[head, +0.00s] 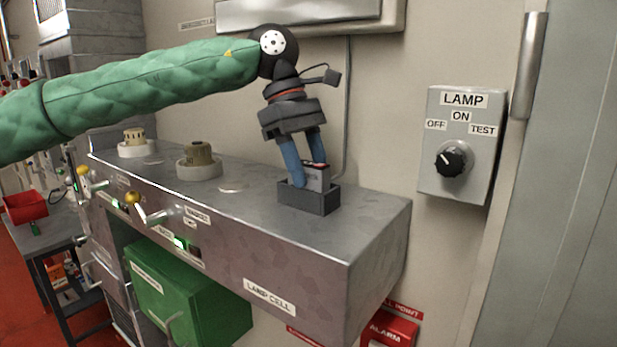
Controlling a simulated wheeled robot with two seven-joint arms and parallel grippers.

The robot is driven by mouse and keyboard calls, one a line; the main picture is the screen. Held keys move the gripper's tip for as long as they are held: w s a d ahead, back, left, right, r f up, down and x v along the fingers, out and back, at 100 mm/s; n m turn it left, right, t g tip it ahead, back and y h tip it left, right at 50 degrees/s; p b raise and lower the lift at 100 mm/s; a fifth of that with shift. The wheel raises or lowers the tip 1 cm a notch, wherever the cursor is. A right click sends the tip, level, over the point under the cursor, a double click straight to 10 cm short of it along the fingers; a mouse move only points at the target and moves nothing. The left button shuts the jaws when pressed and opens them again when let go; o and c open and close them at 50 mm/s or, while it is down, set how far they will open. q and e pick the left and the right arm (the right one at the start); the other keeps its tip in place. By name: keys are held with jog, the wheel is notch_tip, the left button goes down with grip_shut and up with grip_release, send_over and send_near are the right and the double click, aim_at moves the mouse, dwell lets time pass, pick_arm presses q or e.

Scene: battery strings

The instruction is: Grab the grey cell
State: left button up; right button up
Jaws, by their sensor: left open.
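The grey cell (317,178) stands upright in a small dark grey open box (310,201) on the metal shelf, near its right end. Its top has a dark and reddish-pink part. My left gripper (306,174) reaches down from above, with its two blue fingers at either side of the cell's top. The jaws are open. I cannot tell whether a finger touches the cell. The lower part of the cell is hidden inside the box. My right gripper is not in view.
The metal shelf (290,255) carries a "LAMP CELL" label. Two round knobbed fittings (199,163) (134,142) stand on it to the left. A lamp switch box (456,145) is on the wall at right. A green box (190,300) sits below. The shelf's right end is clear.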

pick_arm(q)
grip_shut()
